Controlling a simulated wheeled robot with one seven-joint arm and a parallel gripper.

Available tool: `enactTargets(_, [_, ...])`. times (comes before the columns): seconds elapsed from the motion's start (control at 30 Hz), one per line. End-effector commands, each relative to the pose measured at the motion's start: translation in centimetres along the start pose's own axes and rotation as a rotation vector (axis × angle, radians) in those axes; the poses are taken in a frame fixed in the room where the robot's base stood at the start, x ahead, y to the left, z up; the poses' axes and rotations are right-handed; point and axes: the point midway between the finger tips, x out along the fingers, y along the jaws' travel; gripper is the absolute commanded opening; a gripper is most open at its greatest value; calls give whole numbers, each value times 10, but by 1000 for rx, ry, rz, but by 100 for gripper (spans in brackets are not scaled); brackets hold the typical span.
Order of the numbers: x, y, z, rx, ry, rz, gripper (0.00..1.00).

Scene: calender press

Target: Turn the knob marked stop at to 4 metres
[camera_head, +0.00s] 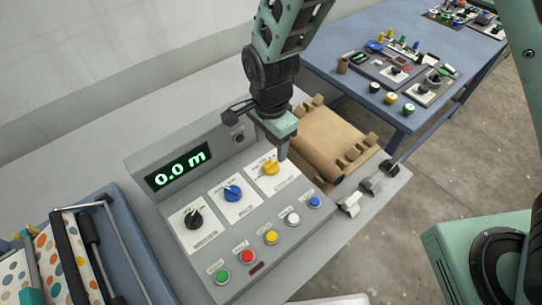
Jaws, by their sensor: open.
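A grey control panel (168,239) carries three knobs on white dial plates: a black knob (194,218), a blue knob (233,193) and a yellow knob (271,167). The lettering on the plates is too small to read, so I cannot tell which one is marked stop at. A green display (179,169) on the panel's upright back reads 0.0 m. My gripper (274,142) is open and points down just behind and above the yellow knob. I cannot tell if it touches the knob.
A row of green (222,276), red (247,256), yellow, white and blue buttons runs along the panel's front. Brown sheet material (326,142) lies to the right. A blue table (385,60) with more controls stands behind.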

Motion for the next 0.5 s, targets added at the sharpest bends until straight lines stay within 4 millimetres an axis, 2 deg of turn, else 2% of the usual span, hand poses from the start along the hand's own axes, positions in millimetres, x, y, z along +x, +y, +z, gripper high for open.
enactTargets(0.23, [45,1,-1,0,0,5,59])
enactTargets(0.5, [71,0,0,0,0,1,59])
